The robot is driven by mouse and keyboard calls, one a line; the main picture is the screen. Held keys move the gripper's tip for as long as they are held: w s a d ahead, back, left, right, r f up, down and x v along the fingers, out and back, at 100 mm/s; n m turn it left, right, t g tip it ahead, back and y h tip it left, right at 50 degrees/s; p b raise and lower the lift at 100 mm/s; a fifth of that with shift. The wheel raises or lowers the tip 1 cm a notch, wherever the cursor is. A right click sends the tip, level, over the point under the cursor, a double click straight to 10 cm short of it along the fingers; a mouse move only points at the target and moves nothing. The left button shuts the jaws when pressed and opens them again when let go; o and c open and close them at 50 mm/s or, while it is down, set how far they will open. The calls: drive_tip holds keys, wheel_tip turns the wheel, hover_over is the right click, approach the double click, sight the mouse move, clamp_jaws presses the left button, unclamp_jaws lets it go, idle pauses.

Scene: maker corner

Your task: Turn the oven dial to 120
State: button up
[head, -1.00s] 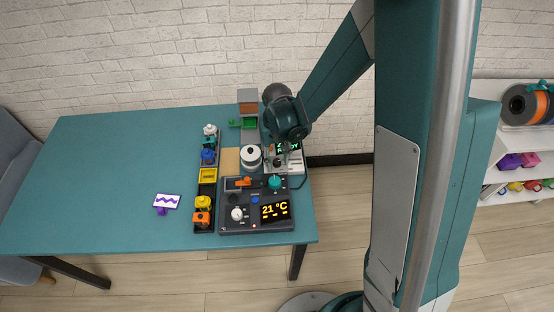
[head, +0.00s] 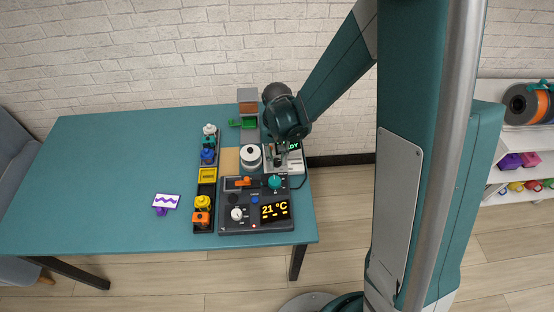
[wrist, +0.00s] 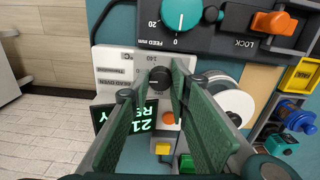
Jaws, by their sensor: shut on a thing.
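The oven dial (wrist: 159,80) is a small black knob on a white panel (wrist: 118,72) with printed temperature markings. In the wrist view it sits between the fingertips of my gripper (wrist: 160,84), which is shut on it. The pointer's exact setting is too small to read. A dark display (wrist: 140,118) with green text, partly covered by a finger, sits on the same unit. In the head view the white unit (head: 297,164) stands at the table's right edge, with my gripper (head: 279,160) over it, hiding the dial.
A dark control box (head: 245,223) with a 21 °C display, teal knob (head: 275,181) and orange lever (head: 243,181) stands in front. A white round container (head: 251,154) is left of the unit. A tray of coloured pieces (head: 207,190) lies further left. The table's left side is mostly clear.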

sight(277, 161)
drive_tip(key=shift+m+b, duration=0.45)
drive_tip(key=shift+m, duration=0.95)
drive_tip(key=o, duration=0.9)
drive_tip(key=shift+r, duration=0.25)
drive_tip(key=shift+r, duration=5.8)
